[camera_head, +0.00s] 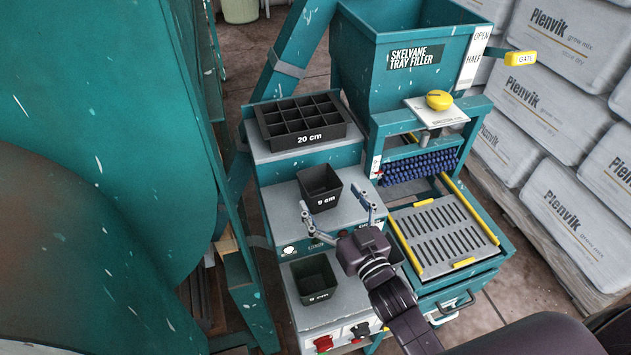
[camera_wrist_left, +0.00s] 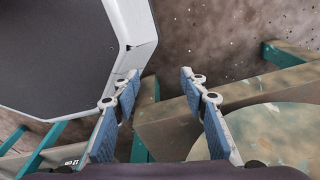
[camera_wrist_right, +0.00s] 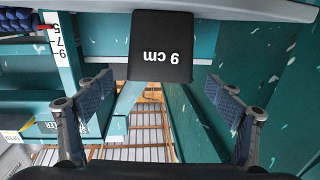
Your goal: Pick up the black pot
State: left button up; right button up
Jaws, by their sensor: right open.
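A black square pot marked 9 cm (camera_head: 319,188) stands upright on the middle grey step of the teal machine. It also shows in the right wrist view (camera_wrist_right: 160,48), top centre, beyond the fingertips. My right gripper (camera_head: 331,199) is open, with its two fingers spread on either side of the pot's near face. In the right wrist view the jaws (camera_wrist_right: 160,88) are wide apart with nothing between them; I cannot tell whether they touch the pot. My left gripper (camera_wrist_left: 159,84) is open and empty in the left wrist view, away from the pots.
A black cell tray marked 20 cm (camera_head: 302,122) sits on the upper step. Another black pot (camera_head: 314,278) stands on the lower step. The teal hopper (camera_head: 405,62), yellow knob (camera_head: 439,99) and slotted grate (camera_head: 443,235) are to the right. White sacks (camera_head: 565,150) are stacked behind.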

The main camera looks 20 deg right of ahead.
aim_at(319, 179)
jog(key=shift+w+a, duration=0.2)
jog(key=shift+w, duration=0.9)
jog(key=shift+w+a+f+p, duration=0.15)
jog(key=shift+w+p, duration=0.3)
jog(key=shift+w, duration=0.65)
jog(key=shift+w+a+f, duration=0.1)
jog(key=shift+w+f, duration=0.05)
jog(key=shift+w, duration=0.9)
jog(key=c, duration=0.4)
pick_arm(q)
jog(key=shift+s+r, duration=0.25)
jog(key=shift+s, duration=0.4)
jog(key=shift+s+r, duration=0.25)
jog(key=shift+s, duration=0.35)
pick_arm(e)
jog(key=c, duration=0.6)
